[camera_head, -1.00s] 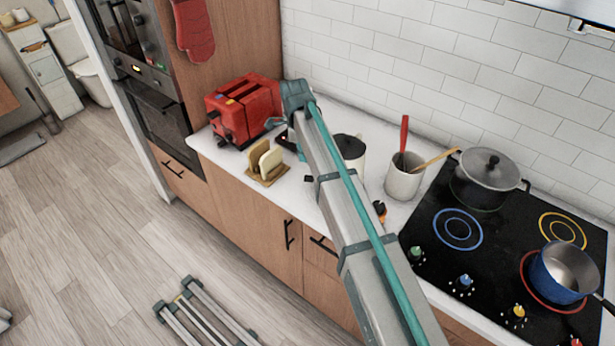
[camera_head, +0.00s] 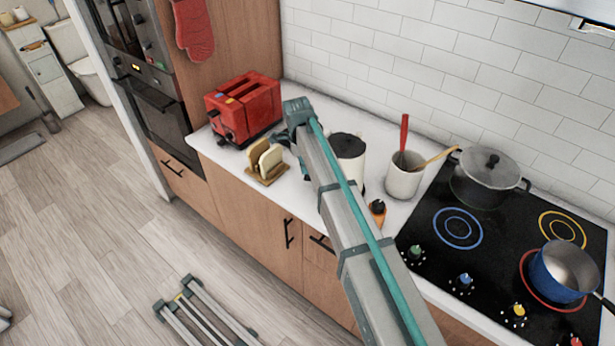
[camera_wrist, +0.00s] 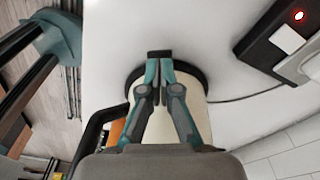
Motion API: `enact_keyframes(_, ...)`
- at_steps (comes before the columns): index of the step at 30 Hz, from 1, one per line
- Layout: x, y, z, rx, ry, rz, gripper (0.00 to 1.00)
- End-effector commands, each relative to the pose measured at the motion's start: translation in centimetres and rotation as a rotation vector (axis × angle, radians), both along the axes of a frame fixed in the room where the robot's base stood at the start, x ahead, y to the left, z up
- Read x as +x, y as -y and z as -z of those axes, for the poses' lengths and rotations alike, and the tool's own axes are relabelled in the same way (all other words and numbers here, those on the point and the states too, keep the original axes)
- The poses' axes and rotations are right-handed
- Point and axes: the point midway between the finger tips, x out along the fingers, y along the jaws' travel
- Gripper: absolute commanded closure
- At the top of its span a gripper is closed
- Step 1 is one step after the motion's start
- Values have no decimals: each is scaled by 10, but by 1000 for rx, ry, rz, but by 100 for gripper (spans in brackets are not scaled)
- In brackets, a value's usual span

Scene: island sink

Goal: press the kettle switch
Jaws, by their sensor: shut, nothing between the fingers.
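The kettle (camera_head: 352,170) is cream-white with a black lid and stands on the counter, partly behind my arm. In the wrist view the kettle (camera_wrist: 198,115) lies beneath my gripper, with its black handle (camera_wrist: 95,130) to the left and a dark rim around its bottom. A small black tab (camera_wrist: 159,53) sticks out from this rim and looks like the switch. My gripper (camera_wrist: 160,64) is shut and empty, its fingertips at or just short of the tab in the picture; I cannot tell if they touch. The head view mostly hides the gripper behind my arm.
A black power strip (camera_wrist: 268,45) with a red light and a cable lies near the kettle. A red toaster (camera_head: 243,108) and a toast rack (camera_head: 265,163) stand left. A utensil crock (camera_head: 404,178) and the stove with pots (camera_head: 485,178) are right.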

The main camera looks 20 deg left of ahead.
Motion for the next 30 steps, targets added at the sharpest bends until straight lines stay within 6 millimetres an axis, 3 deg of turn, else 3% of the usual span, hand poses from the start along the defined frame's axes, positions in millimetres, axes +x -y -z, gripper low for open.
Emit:
enact_keyframes(6,0,1,11,1,1,0,100)
enact_keyframes(17,0,1,12,0,1,0,100)
enact_keyframes(25,0,1,34,0,0,0,100)
enact_keyframes(30,0,1,29,0,0,0,100)
